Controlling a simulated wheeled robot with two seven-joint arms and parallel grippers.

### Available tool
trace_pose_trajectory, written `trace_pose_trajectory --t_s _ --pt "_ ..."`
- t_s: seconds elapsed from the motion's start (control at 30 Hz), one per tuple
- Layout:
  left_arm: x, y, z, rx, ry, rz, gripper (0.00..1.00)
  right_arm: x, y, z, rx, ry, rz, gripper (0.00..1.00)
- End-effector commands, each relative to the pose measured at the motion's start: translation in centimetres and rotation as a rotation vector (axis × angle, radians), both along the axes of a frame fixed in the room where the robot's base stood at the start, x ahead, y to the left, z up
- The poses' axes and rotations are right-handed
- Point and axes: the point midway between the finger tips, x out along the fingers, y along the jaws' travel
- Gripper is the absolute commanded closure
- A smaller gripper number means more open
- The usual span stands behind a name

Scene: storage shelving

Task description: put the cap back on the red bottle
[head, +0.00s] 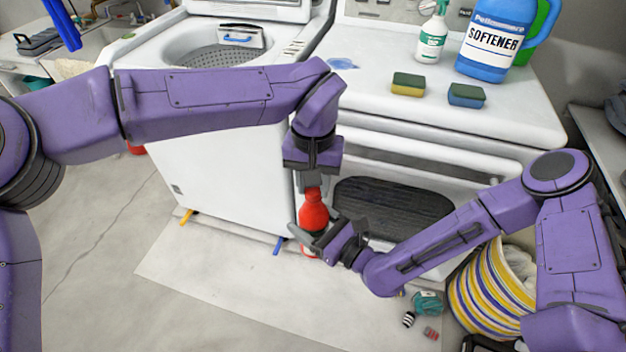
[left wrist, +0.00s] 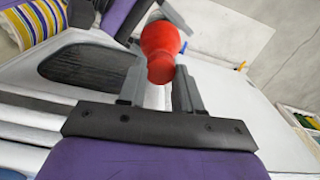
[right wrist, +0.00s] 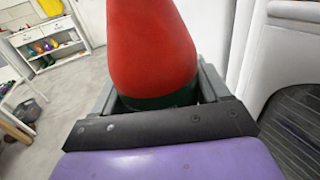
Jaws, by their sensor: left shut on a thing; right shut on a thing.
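The red bottle (head: 313,217) is held in the air in front of the white machines, roughly upright in the head view. My right gripper (head: 312,238) is shut around its body from the side; the bottle fills the space between its fingers in the right wrist view (right wrist: 150,50). My left gripper (head: 312,184) points down just above the bottle, shut on the red cap (left wrist: 160,70). In the left wrist view the cap lines up with the bottle (left wrist: 160,38) and appears to meet its top. Whether it is seated on the neck I cannot tell.
A washing machine (head: 225,158) and a white appliance (head: 480,110) stand behind the bottle. Two sponges (head: 408,84) (head: 466,95), a spray bottle (head: 432,38) and a softener jug (head: 492,45) are on top. A striped basket (head: 495,290) stands at lower right.

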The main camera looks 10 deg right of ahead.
Motion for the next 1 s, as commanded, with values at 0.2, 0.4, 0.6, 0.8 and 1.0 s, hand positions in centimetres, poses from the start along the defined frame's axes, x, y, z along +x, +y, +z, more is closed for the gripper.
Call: trace_pose_trajectory --t_s 0.2,0.4,0.6,0.8,1.0 --pt "0.0 0.0 0.1 0.000 -0.002 -0.057 0.94 0.0 0.0 0.1 0.001 -0.002 -0.001 1.00" --pt "0.1 0.0 0.1 0.000 -0.002 -0.054 0.41 0.0 0.0 0.1 0.001 -0.002 -0.001 1.00" --pt "0.0 0.0 0.1 0.000 -0.002 -0.053 0.41 0.0 0.0 0.1 0.001 -0.002 0.000 1.00" --pt "0.1 0.0 1.4 -0.001 -0.003 -0.052 0.41 0.0 0.0 0.1 0.001 -0.002 0.000 1.00" --pt "0.1 0.0 4.1 0.000 -0.002 -0.052 0.41 0.0 0.0 0.1 0.002 -0.002 0.000 1.00"
